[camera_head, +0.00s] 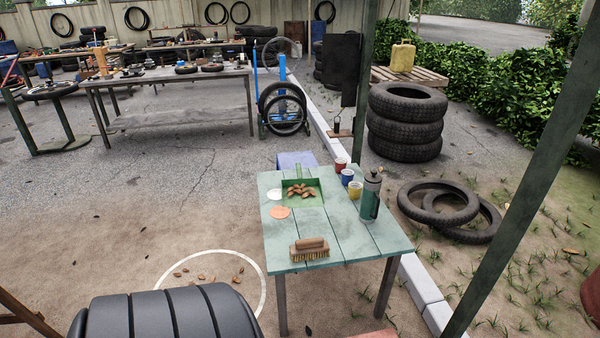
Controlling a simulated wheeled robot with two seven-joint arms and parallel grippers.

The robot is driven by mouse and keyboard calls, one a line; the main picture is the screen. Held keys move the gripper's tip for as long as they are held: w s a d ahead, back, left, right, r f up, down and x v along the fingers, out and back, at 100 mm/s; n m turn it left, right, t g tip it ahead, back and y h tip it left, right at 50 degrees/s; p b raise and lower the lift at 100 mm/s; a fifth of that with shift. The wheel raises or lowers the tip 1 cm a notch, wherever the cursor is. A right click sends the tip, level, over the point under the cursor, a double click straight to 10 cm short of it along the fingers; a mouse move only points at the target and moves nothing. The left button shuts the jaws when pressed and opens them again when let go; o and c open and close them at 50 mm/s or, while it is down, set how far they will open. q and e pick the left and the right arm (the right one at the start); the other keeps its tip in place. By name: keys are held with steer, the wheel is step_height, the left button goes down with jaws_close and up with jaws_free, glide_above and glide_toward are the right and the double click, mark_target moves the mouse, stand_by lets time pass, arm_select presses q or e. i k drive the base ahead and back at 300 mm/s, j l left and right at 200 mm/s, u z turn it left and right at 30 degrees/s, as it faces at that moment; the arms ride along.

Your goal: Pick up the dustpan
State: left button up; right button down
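A green dustpan (288,201) lies on the pale green table (345,242), toward its back left. Its handle points to the back of the table. Several brown pieces, like dry leaves or nuts, lie in the pan. A brush (310,249) with a wooden back and pale bristles lies at the table's front edge, apart from the dustpan. Neither of my grippers is in view.
Red (341,164), blue (346,177) and yellow (355,190) cups and a dark flask (371,196) stand right of the dustpan. An orange disc (280,213) lies to its front left. A dark ribbed object (165,315) fills the lower left. Stacked tyres (405,122) stand behind.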

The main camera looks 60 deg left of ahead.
mark_target(295, 201)
steer(key=u, duration=2.05)
steer(key=z, duration=2.6)
steer(key=u, duration=2.6)
steer(key=i+j+z, duration=0.2)
steer(key=i+j, duration=0.55)
steer(key=i, duration=0.15)
